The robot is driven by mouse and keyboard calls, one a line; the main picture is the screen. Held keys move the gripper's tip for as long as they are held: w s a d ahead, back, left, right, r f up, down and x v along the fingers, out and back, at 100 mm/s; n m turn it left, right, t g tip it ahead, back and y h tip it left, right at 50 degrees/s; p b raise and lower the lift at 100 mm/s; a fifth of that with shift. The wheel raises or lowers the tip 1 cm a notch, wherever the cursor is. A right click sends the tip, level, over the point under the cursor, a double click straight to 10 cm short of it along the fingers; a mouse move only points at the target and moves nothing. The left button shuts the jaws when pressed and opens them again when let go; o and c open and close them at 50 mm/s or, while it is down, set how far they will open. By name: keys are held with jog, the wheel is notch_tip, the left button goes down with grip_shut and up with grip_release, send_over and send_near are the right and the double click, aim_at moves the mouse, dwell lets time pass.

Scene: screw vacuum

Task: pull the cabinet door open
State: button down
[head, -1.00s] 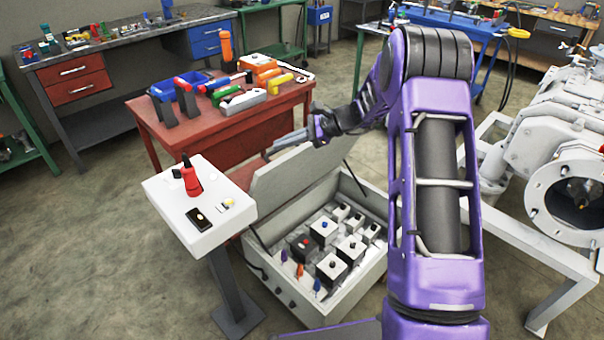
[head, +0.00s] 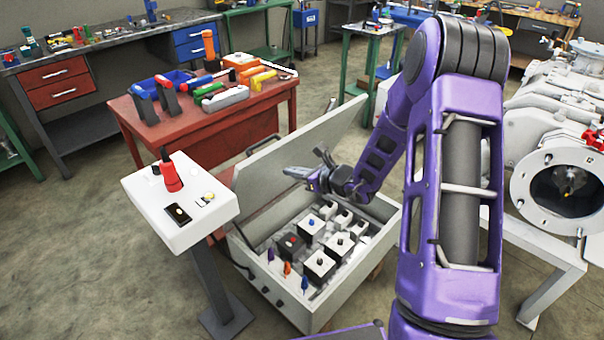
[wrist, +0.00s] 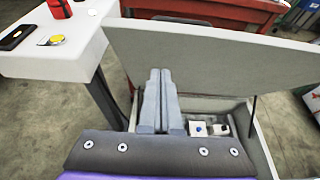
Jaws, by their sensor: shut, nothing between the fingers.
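The cabinet (head: 325,318) is a low light-grey box on the floor. Its door (head: 300,140) stands raised like a lid and leans up at the back, so the inside shows. My gripper (head: 290,172) is on the inner side of the door, above the box's interior. Its fingers are together and empty, pointing left toward the door. In the wrist view the closed fingers (wrist: 159,72) lie in front of the door's inner face (wrist: 210,60); I cannot tell whether they touch it. A dark curved handle (head: 265,138) shows behind the door's upper left edge.
A white pedestal panel (head: 215,205) with a red knob stands close at the left. A red table (head: 240,117) with tools is behind the door. White pump machinery (head: 535,120) is at the right. The box holds several switch blocks (head: 320,262).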

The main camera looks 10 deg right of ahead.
aim_at(264, 152)
jog(key=shift+w+a+r, duration=0.1)
jog(key=shift+w+a, duration=0.6)
jog(key=shift+w, duration=0.3)
jog(key=shift+w+a, duration=0.7)
jog(key=shift+w, duration=0.25)
jog(key=shift+w+a+r, duration=0.1)
jog(key=shift+w+a, duration=0.6)
jog(key=shift+w, duration=0.3)
jog(key=shift+g, duration=0.5)
jog(key=w+a+r+p, duration=0.2)
jog(key=w+p, duration=0.1)
jog(key=shift+a+r, duration=0.25)
jog(key=shift+h, duration=0.5)
jog(key=w+a, duration=0.1)
jog(key=w+a+r, duration=0.1)
jog(key=w, duration=0.1)
jog(key=w+a+p, duration=0.1)
jog(key=w, duration=0.1)
jog(key=shift+a+r, duration=0.15)
jog(key=shift+a, duration=0.05)
jog(key=shift+d, duration=0.1)
